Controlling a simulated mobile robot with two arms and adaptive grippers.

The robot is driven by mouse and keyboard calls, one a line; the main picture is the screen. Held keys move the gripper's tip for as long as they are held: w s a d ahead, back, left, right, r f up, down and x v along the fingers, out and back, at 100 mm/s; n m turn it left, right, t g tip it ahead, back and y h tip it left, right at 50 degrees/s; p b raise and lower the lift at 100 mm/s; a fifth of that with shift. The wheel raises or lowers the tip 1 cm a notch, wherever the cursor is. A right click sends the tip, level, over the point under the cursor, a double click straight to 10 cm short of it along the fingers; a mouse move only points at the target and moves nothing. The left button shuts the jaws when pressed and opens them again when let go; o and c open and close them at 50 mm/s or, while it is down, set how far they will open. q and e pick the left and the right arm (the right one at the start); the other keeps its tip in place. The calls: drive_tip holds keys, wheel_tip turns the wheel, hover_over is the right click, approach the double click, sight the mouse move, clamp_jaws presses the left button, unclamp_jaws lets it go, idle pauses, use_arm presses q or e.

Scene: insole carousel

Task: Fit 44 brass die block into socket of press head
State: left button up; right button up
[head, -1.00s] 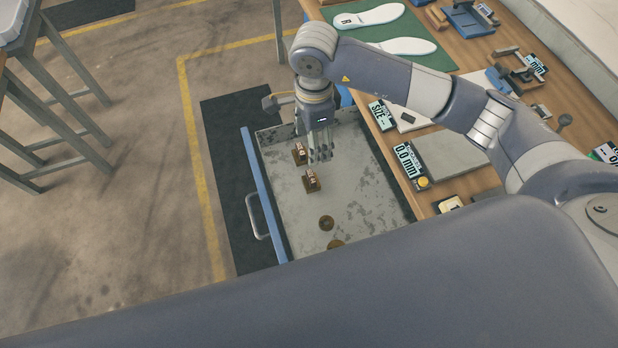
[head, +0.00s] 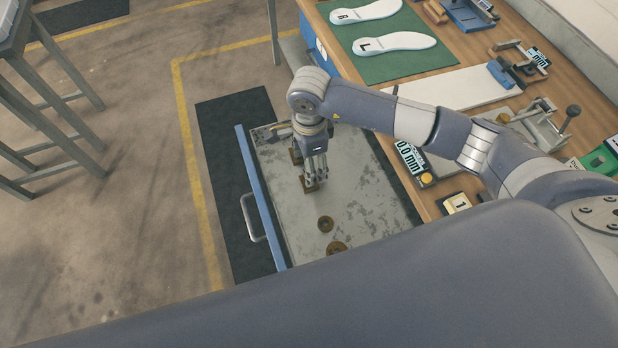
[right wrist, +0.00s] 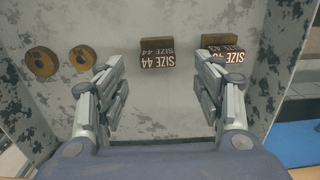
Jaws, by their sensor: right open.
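The 44 brass die block (right wrist: 157,53) lies in the open drawer, its dark label reading SIZE 44, in the right wrist view. In the head view it (head: 310,187) is partly hidden under my right gripper (head: 315,175). In the right wrist view my right gripper (right wrist: 158,75) is open and empty, with the 44 block in line with the gap between its fingers. A second size block (right wrist: 224,50) sits beside it, partly behind one finger; its number is hard to read. I cannot pick out the press head or its socket. My left gripper is not in view.
Two round brass pieces (head: 325,224) (head: 336,248) lie nearer in the drawer (head: 375,215). The drawer's blue front (head: 262,200) has a handle. The wooden bench (head: 440,85) at the right holds a green mat (head: 385,55) with insoles and several fixtures.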

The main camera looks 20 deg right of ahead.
drive_tip(key=shift+s+a+f+p, duration=0.1)
drive_tip(key=shift+f+p, duration=0.2)
drive_tip(key=shift+f, duration=0.85)
drive_tip(key=shift+s+f+p, duration=0.1)
drive_tip(key=shift+f+p, duration=0.2)
drive_tip(key=shift+f, duration=0.85)
drive_tip(key=c, duration=1.4)
drive_tip(key=shift+o, duration=0.2)
drive_tip(key=shift+w, duration=0.1)
